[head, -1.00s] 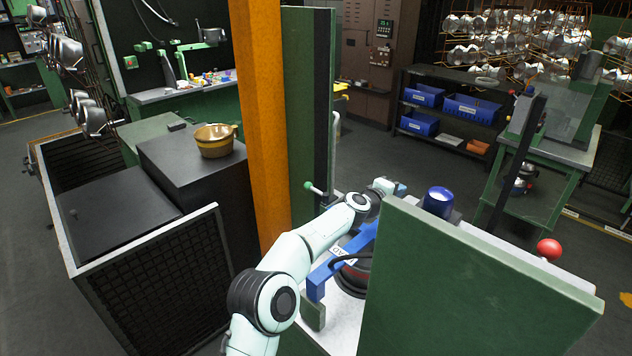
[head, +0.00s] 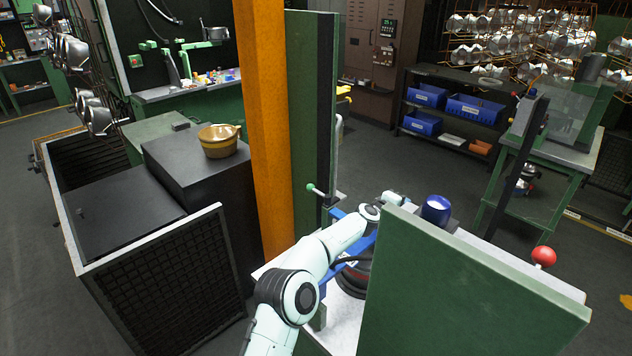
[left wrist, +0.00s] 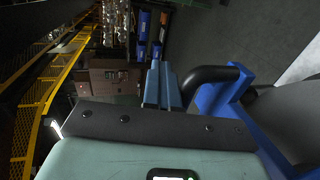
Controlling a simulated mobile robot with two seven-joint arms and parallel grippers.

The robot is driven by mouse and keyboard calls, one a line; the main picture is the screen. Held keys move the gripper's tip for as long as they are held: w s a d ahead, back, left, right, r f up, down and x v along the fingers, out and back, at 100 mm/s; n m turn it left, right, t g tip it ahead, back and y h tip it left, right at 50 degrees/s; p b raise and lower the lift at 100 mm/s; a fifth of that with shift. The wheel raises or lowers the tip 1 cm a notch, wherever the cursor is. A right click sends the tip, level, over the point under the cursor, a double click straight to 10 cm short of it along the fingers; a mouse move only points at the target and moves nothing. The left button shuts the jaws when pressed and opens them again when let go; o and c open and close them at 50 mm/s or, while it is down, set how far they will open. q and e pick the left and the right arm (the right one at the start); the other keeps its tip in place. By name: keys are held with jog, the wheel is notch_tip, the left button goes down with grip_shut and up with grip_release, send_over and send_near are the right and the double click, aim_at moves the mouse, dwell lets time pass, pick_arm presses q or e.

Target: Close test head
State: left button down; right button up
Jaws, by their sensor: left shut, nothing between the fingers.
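The test head's blue frame (head: 360,246) shows partly behind my left arm, above a dark round part at the test stand. In the left wrist view, the blue frame (left wrist: 222,100) is at the right with a black curved handle (left wrist: 215,75). My left gripper (left wrist: 163,68) shows there as two blue fingers, shut and empty, just left of the handle's end. I cannot tell whether they touch it. My right gripper is not in view.
A large green panel (head: 465,290) stands in front of the stand. An orange post (head: 262,130) and a green post (head: 305,110) rise left of it. A red knob (head: 543,256) and a blue cylinder (head: 436,208) are to the right. A brass pot (head: 218,142) sits on a dark box.

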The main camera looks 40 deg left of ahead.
pick_arm(q)
jog(key=shift+g, duration=0.5)
notch_tip(320, 180, down, 4)
jog(key=shift+s+d+f, duration=0.1)
jog(key=shift+s, duration=0.05)
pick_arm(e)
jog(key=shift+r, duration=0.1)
pick_arm(q)
notch_tip(320, 180, up, 18)
jog(key=p, duration=0.3)
jog(key=shift+w+t, duration=0.3)
jog(key=shift+t, duration=0.1)
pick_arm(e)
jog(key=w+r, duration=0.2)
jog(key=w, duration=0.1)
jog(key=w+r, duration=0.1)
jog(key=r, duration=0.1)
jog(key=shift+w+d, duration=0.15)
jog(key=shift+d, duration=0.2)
